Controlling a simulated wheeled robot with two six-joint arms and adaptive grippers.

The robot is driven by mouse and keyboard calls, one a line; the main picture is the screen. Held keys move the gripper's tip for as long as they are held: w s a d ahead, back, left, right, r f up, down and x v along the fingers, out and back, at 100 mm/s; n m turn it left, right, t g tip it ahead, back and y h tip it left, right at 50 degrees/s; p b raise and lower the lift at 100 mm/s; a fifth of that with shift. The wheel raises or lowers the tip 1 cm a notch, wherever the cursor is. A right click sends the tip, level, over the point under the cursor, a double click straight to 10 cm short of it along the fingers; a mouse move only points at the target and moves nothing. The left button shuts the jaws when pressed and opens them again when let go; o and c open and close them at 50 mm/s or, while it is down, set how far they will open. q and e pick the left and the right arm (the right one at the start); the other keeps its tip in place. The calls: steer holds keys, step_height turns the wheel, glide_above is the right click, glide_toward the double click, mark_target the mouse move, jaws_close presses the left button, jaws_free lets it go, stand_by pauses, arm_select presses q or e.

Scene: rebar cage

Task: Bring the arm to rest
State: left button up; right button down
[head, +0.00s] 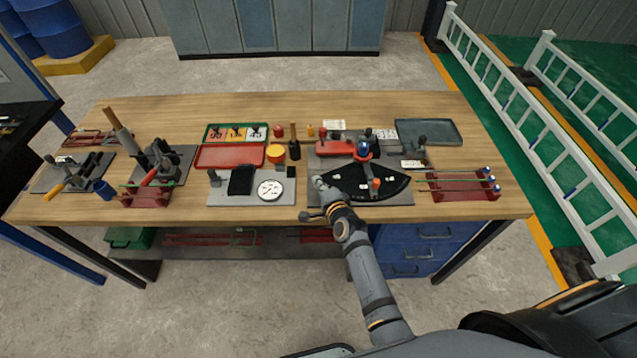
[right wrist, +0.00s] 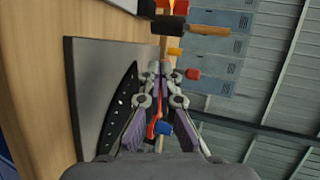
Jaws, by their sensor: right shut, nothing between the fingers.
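My right arm comes in from the bottom of the head view and reaches over the front edge of the workbench (head: 480,210). Its gripper (head: 319,184) is at the front left of the grey plate with the black fan-shaped piece, and looks small there. In the right wrist view, the fingers of this gripper (right wrist: 158,70) run together at their tips and hold nothing. Beside them on the left are the plate and the black fan-shaped piece. A red lever and a blue knob show between and behind the fingers. My left gripper is in neither view.
The black fan-shaped piece (head: 352,184) and a red rack with rods (head: 460,190) lie near the gripper. A plate with a white dial (head: 270,190) is to the left. Clamps (head: 160,165) stand further left. A grey tray (head: 428,132) is at the back right.

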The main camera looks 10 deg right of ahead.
steer(key=shift+s+r, duration=0.1)
steer(key=shift+s, duration=0.25)
steer(key=s+d+r+n+g+h, duration=0.1)
steer(key=s+d+n+g, duration=0.25)
steer(key=s+n, duration=0.4)
steer(key=s+d+r+n+g+h, duration=0.1)
steer(key=s+d+n+g, duration=0.25)
steer(key=s, duration=0.65)
steer(key=s+d+r+n+g+h, duration=0.1)
steer(key=s+d+n+g, duration=0.25)
steer(key=s+n, duration=0.4)
steer(key=s+d+f+m+g+b, duration=0.1)
steer(key=s+d+f, duration=0.15)
steer(key=f, duration=1.35)
steer(key=s+d+f+m+g+b, duration=0.1)
steer(key=s+f, duration=0.3)
steer(key=f, duration=1.1)
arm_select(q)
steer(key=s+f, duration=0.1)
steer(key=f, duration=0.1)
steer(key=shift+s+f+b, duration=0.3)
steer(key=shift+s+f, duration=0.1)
arm_select(e)
steer(key=s+f, duration=1.4)
steer(key=s, duration=0.2)
steer(key=shift+s+d+f, duration=0.3)
steer(key=shift+d+f, duration=0.1)
steer(key=shift+d, duration=0.05)
